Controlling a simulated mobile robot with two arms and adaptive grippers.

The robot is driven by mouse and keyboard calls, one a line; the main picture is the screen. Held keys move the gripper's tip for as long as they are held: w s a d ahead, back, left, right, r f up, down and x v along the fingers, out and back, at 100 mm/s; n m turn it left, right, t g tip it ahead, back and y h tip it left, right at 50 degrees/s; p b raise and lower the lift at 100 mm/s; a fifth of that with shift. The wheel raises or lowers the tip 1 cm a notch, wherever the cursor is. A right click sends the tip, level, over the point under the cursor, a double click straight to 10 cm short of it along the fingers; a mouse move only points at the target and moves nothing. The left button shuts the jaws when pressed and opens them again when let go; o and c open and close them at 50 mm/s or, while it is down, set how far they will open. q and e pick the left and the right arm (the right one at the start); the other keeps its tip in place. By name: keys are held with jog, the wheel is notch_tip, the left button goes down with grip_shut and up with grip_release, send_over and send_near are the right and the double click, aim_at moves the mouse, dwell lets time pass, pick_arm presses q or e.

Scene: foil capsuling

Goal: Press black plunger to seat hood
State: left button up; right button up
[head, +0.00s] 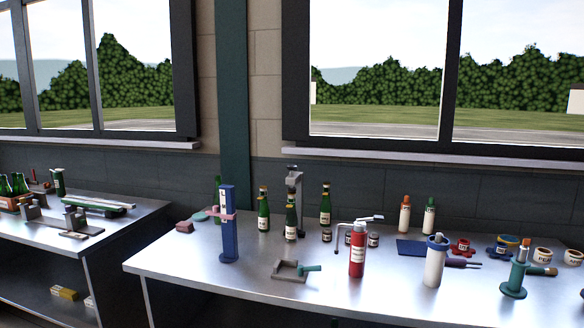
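A grey upright press-like stand (295,190) with a small dark top piece stands towards the back of the long metal table. A green bottle (291,223) with a dark neck stands directly in front of it. I cannot tell whether a hood sits on that bottle, or which part is the black plunger, as both are too small. Green bottles stand to its left (263,212) and right (325,208). Neither of my grippers is in view.
A blue column (228,225) with a pink clamp stands left on the table (190,262). A red cylinder (357,255), a white cylinder (434,264) and a teal stand (516,275) line the front right. A grey tray (288,277) lies in front. A second table (125,222) is left.

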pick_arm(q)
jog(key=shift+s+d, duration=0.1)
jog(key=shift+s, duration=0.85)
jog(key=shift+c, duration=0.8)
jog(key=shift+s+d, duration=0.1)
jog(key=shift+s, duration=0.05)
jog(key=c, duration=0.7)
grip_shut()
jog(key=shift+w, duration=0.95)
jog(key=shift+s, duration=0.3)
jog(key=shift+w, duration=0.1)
